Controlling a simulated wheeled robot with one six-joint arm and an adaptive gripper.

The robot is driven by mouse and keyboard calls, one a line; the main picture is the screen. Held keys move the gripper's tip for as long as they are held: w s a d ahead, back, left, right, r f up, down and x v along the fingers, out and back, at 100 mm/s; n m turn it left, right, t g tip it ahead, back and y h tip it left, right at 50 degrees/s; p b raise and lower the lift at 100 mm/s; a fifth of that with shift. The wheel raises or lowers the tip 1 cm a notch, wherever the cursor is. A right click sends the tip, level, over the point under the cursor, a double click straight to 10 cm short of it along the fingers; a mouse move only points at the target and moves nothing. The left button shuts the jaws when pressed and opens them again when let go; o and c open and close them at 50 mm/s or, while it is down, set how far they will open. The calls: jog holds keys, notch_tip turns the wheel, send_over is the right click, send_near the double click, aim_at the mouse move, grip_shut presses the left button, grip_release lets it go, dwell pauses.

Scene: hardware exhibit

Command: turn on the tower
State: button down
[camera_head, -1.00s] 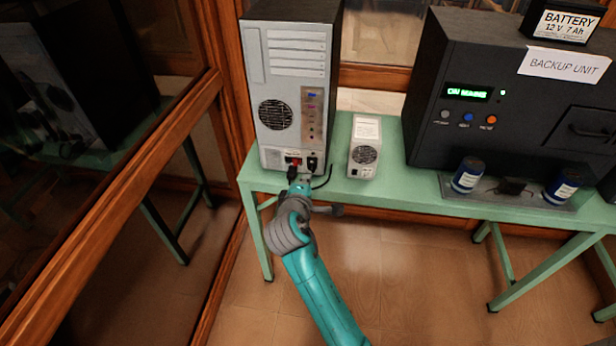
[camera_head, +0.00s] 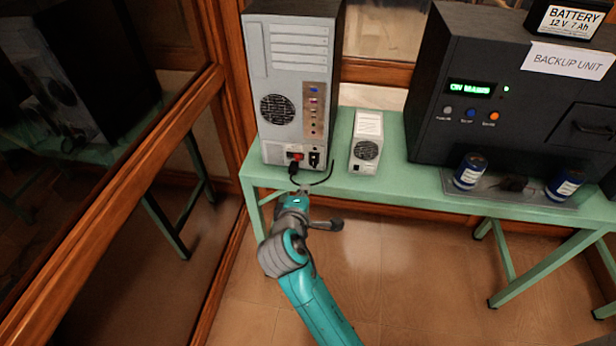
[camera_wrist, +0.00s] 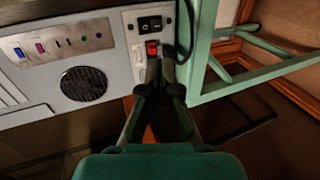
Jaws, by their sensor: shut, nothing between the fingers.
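The tower (camera_head: 292,90) is a tall grey computer case standing on the green table, its back panel with fan grille and ports facing me. My gripper (camera_head: 304,190) is shut and empty, just in front of and below the switch. In the wrist view the tower (camera_wrist: 118,60) lies on its side; the red switch (camera_wrist: 152,47) shows just beyond the fingertips (camera_wrist: 161,58). I cannot tell whether the fingertips touch the panel there, nor the switch's position.
A small white box (camera_head: 366,142) with a fan stands right of the tower. The black backup unit (camera_head: 480,60) bears a lit green display; blue cans (camera_head: 470,172) stand before it. A wood-framed glass panel (camera_head: 120,200) is at left.

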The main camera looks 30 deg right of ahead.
aim_at(314, 160)
jog(key=shift+w, duration=0.1)
jog(key=x, duration=1.4)
jog(key=shift+w+d+f, duration=0.15)
jog(key=shift+w, duration=0.05)
dwell(0.4)
jog(key=shift+r, duration=0.85)
